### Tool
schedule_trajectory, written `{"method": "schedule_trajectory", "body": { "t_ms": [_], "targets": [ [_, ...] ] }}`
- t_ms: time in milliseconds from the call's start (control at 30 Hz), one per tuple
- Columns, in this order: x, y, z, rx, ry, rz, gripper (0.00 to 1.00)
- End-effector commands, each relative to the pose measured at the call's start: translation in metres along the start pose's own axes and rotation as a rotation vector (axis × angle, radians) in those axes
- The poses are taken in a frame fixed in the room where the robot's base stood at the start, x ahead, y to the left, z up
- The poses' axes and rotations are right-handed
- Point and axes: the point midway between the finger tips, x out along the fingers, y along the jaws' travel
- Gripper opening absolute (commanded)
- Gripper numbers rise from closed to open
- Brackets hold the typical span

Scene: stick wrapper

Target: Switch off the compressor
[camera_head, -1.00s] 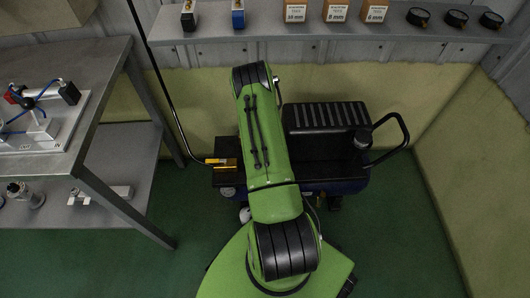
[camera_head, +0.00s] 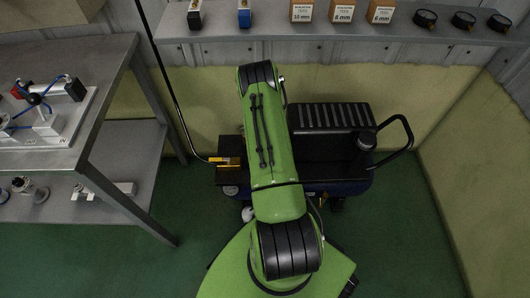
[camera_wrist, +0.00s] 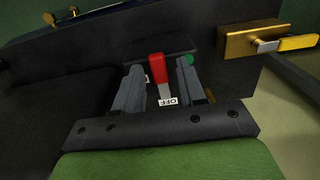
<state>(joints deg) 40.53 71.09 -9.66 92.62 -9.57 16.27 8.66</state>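The compressor (camera_head: 315,148), dark with a blue tank, stands on the floor, partly hidden behind my green arm in the head view. In the wrist view, my gripper (camera_wrist: 160,88) is at the compressor's dark panel (camera_wrist: 85,60). Its two grey fingers are open, one on each side of a red switch lever (camera_wrist: 157,67). I cannot tell whether they touch it. An OFF label (camera_wrist: 168,102) sits by the lever's lower end. Another small label is mostly hidden by the left finger. My gripper is hidden in the head view.
A brass valve with a yellow handle (camera_wrist: 299,43) is right of my gripper in the wrist view. A metal workbench (camera_head: 98,135) stands at left, a shelf (camera_head: 350,33) with boxes and gauges runs along the back wall. Green floor (camera_head: 400,240) is clear at right.

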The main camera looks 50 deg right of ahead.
Motion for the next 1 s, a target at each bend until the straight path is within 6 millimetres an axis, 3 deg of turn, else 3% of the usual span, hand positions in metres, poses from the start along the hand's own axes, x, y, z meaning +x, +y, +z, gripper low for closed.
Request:
{"method": "schedule_trajectory", "body": {
  "t_ms": [367, 800, 1000],
  "targets": [
    [-0.008, 0.0, 0.0, -0.001, 0.0, 0.001, 0.45],
    [-0.126, 0.0, -0.001, 0.0, 0.003, 0.0, 0.45],
    [-0.155, 0.0, 0.0, -0.001, 0.001, 0.0, 0.45]
  ]
}}
